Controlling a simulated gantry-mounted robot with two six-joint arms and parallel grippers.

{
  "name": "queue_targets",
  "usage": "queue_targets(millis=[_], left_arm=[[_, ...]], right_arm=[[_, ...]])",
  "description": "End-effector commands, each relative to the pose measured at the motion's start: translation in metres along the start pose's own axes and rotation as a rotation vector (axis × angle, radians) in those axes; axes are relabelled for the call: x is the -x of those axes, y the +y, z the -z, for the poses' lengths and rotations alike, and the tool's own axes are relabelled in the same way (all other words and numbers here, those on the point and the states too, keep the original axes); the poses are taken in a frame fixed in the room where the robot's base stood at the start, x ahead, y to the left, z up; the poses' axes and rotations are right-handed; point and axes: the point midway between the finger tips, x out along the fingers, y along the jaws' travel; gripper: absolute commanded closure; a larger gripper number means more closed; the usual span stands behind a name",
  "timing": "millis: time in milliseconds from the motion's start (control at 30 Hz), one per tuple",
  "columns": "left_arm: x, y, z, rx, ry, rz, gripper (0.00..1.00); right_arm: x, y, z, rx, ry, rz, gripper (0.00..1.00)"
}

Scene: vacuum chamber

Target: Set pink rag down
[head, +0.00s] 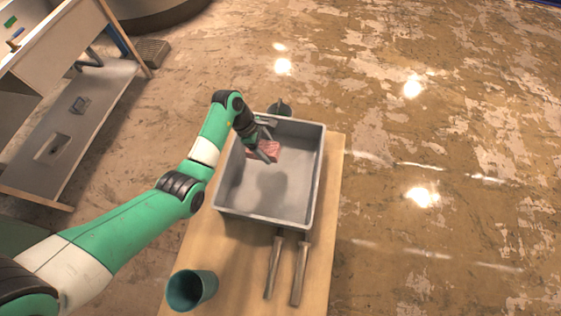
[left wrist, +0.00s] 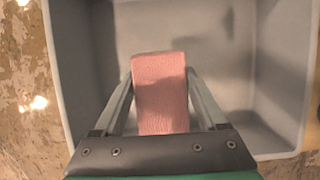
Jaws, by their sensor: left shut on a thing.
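The pink rag (head: 264,150) is a small folded block held by my left gripper (head: 265,143) over the far left part of a grey bin (head: 319,165). In the left wrist view the rag (left wrist: 160,92) sits between the two fingers of my left gripper (left wrist: 160,85), which are shut on it. The grey bin (left wrist: 75,90) surrounds it there, with the floor of the bin below. A shadow lies on the bin floor; the exact gap under the rag cannot be told. My right gripper is not in view.
The bin stands on a wooden table (head: 222,250). A teal cup (head: 192,290) stands at the table's front left. Two long-handled tools (head: 273,268) lie in front of the bin. A dark object (head: 280,108) is behind the bin. A bench (head: 75,110) stands at the left.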

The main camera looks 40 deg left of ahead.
Motion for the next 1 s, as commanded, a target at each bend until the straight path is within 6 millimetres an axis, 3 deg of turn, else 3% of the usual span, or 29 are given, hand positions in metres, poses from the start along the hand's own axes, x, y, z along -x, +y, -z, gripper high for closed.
queue_targets(millis=[233, 500, 733, 900, 1000], left_arm=[[-0.009, -0.001, -0.004, -0.019, 0.0, 0.009, 0.78], [-0.058, -0.001, 0.017, -0.016, 0.001, 0.01, 0.78], [-0.067, -0.001, 0.021, -0.018, 0.0, 0.008, 0.78], [-0.094, -0.001, 0.033, -0.016, 0.001, 0.01, 0.78], [-0.1, -0.001, 0.035, -0.018, 0.0, 0.007, 0.78]], right_arm=[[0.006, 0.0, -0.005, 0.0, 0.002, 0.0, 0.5], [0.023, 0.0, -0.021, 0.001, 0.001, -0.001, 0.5], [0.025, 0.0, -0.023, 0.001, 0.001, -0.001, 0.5], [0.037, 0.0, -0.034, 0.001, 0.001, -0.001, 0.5], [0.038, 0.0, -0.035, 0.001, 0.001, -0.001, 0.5]])
